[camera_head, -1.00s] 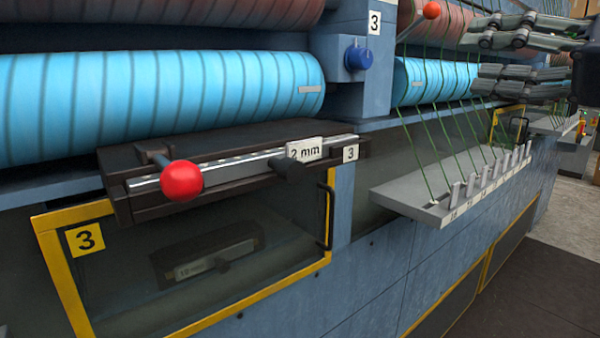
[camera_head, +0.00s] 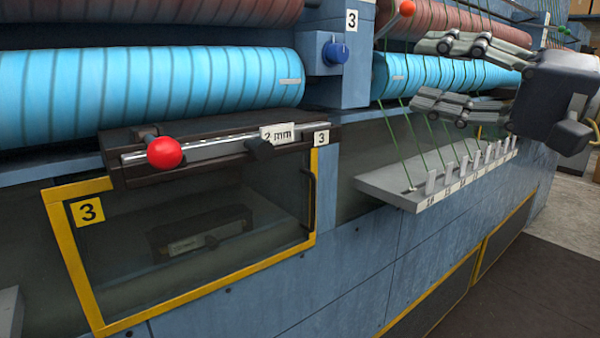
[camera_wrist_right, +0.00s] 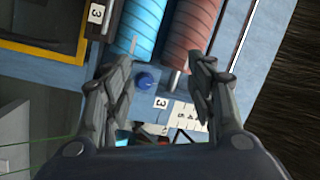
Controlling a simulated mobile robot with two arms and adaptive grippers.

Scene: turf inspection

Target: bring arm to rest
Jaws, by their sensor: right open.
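My right gripper (camera_head: 432,75) is at the upper right of the head view, in front of the green yarns and the far rollers. Its fingers point left and are spread apart with nothing between them. In the right wrist view the two fingers (camera_wrist_right: 155,85) stand wide apart, with the blue knob (camera_wrist_right: 145,81) and a number 3 label (camera_wrist_right: 161,103) showing in the gap behind. The gripper looks clear of the machine. My left gripper is not in view.
The blue machine carries a cyan roller (camera_head: 150,95), a red ball handle (camera_head: 164,152) on a dark bar, and a yellow-framed window (camera_head: 79,250). A grey shelf (camera_head: 400,190) with upright tabs juts out below the gripper. Dark floor (camera_head: 520,290) lies free at lower right.

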